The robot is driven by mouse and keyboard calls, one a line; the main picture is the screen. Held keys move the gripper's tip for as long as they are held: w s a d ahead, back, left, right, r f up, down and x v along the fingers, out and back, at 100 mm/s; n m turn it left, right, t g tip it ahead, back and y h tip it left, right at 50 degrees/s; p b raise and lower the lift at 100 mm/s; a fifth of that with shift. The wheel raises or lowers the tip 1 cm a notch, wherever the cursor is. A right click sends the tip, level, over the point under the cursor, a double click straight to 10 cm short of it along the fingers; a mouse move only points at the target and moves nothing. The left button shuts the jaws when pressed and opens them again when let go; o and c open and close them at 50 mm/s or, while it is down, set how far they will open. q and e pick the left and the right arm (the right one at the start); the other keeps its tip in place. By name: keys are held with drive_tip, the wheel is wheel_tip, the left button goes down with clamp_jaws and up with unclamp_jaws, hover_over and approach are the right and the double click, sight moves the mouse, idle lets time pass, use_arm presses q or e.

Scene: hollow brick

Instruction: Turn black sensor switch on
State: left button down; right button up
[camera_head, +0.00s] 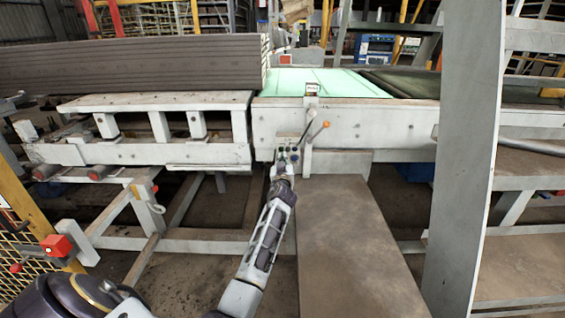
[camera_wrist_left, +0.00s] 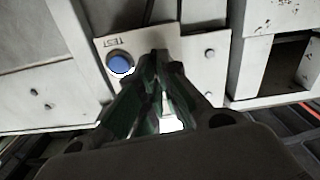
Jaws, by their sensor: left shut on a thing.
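A small control panel (camera_head: 288,153) with several small buttons and knobs sits on the front of the white machine frame. In the left wrist view it is a pale plate (camera_wrist_left: 190,62) with a blue button (camera_wrist_left: 120,62) under the word TEST. My left gripper (camera_head: 284,165) reaches the panel from below. In the left wrist view its fingertips (camera_wrist_left: 161,58) are together against the plate, right of the blue button. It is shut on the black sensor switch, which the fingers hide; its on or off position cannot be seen. My right gripper is not in view.
A lever with an orange knob (camera_head: 326,124) stands just right of the panel. A stack of grey boards (camera_head: 140,65) lies on the conveyor at left. A tall grey post (camera_head: 470,150) stands at right. A brown flat surface (camera_head: 355,245) extends below the panel.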

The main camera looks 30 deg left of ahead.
use_arm(q)
drive_tip(key=m, duration=0.7)
drive_tip(key=shift+w+d+f+m+p, duration=0.1)
drive_tip(key=shift+w+d+m+p, duration=0.05)
drive_tip(key=shift+d+m+p, duration=0.2)
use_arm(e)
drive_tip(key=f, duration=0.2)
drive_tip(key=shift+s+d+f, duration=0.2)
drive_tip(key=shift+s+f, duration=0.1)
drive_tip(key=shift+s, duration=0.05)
use_arm(q)
drive_tip(key=shift+a, duration=0.1)
drive_tip(key=c, duration=1.6)
unclamp_jaws()
drive_tip(key=shift+c, duration=0.2)
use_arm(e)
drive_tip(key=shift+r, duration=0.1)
use_arm(q)
drive_tip(key=v, duration=0.7)
drive_tip(key=shift+d, duration=0.2)
